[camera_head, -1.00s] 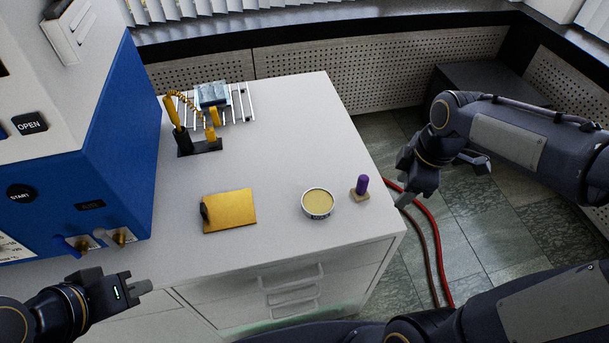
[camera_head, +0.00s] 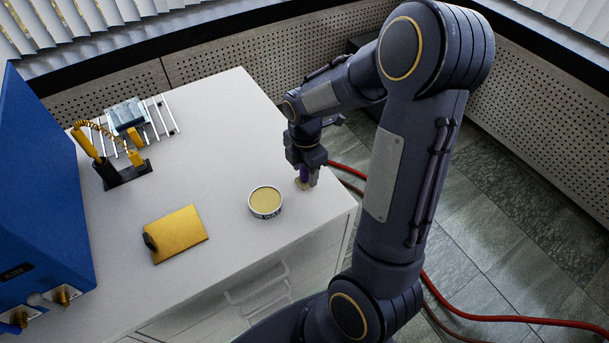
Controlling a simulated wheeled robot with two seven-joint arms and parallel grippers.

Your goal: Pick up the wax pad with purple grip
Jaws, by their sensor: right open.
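The wax pad (camera_head: 302,185) stands upright on the white table near its right edge, a beige pad with a purple grip (camera_head: 304,173). My right gripper (camera_head: 306,178) is right over it, pointing down, with its fingers on either side of the purple grip. The jaws are open. The fingers and wrist hide much of the grip, and I cannot tell whether they touch it. My left gripper is out of view.
A round tin of yellow wax (camera_head: 265,201) stands just left of the pad. A gold plate with a dark handle (camera_head: 178,234) lies further left. A soldering-type stand (camera_head: 121,172) and a metal rack (camera_head: 163,115) are at the back left. A blue press (camera_head: 38,190) fills the left edge.

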